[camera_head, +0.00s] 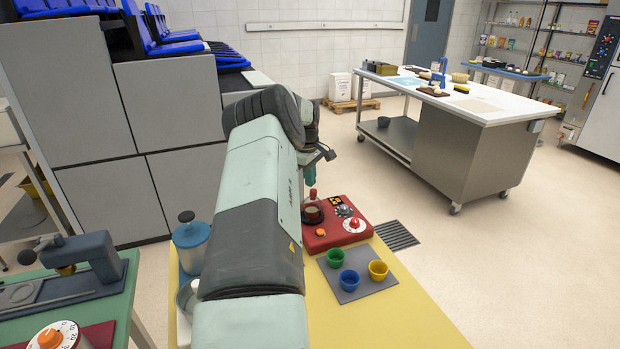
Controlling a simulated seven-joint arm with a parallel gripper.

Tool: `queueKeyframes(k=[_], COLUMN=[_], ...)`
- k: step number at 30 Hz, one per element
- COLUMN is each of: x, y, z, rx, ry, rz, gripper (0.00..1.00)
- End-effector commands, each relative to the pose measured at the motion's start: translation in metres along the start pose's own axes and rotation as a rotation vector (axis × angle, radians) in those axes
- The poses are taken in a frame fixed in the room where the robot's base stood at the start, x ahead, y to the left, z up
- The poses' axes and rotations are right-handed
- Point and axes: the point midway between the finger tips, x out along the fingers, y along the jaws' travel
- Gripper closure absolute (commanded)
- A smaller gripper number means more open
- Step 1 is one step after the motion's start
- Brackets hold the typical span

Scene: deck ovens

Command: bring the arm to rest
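My arm (262,190) rises from the bottom middle of the head view, over the yellow table. It bends at a dark joint near the top, and a narrower part of it hangs down behind, above the red device. My gripper's fingers cannot be made out; the arm hides that area. I see nothing held.
Below the arm, the yellow table (400,318) carries a red device (335,232), a grey mat (368,290) with green, blue and yellow cups, and a blue-lidded canister (191,240). A green table (120,295) stands left. A steel worktable (455,150) stands back right.

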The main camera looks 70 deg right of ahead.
Motion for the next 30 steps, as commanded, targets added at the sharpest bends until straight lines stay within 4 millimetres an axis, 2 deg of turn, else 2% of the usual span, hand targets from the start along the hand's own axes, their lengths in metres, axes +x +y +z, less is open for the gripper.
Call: queueKeyframes(k=[21,30], x=[0.0001,0.0075], y=[0.0,-0.0008], z=[0.0,0.0], rx=[0.0,0.0], ry=[0.0,0.0], rz=[0.0,0.0], gripper=[1.0,1.0])
